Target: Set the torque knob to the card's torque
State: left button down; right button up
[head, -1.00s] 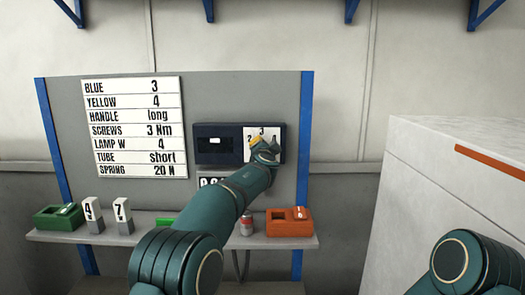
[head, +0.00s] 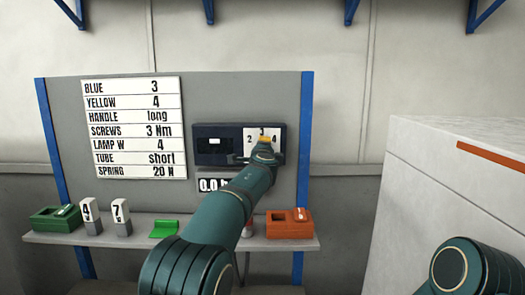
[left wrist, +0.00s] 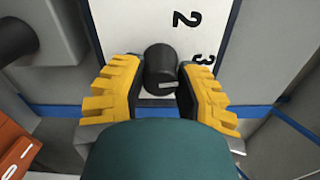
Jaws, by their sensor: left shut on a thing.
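The card (head: 135,127) hangs on the grey board and reads "SCREWS 3 Nm". The dark device (head: 215,157) to its right carries a white dial plate (head: 250,140) marked 2, 3 and 4. My left gripper (head: 265,141) is at this plate and hides the knob in the head view. In the left wrist view the black knob (left wrist: 159,64) sits between the yellow fingers, which are shut on it. Its pale mark points right in that view, below the 3. My right gripper is out of view.
A shelf (head: 50,236) below holds a green box (head: 55,220), two numbered blocks, a green item (head: 164,229) and a red box (head: 289,226). A white cabinet (head: 440,190) stands at right.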

pick_arm(q)
jog(key=shift+r+m, duration=0.1)
jog(key=shift+m, duration=0.5)
jog(key=c, duration=0.6)
grip_release()
jog(key=shift+d, duration=0.1)
jog(key=shift+s, duration=0.15)
jog(key=s, duration=1.1)
jog(key=shift+s, duration=0.35)
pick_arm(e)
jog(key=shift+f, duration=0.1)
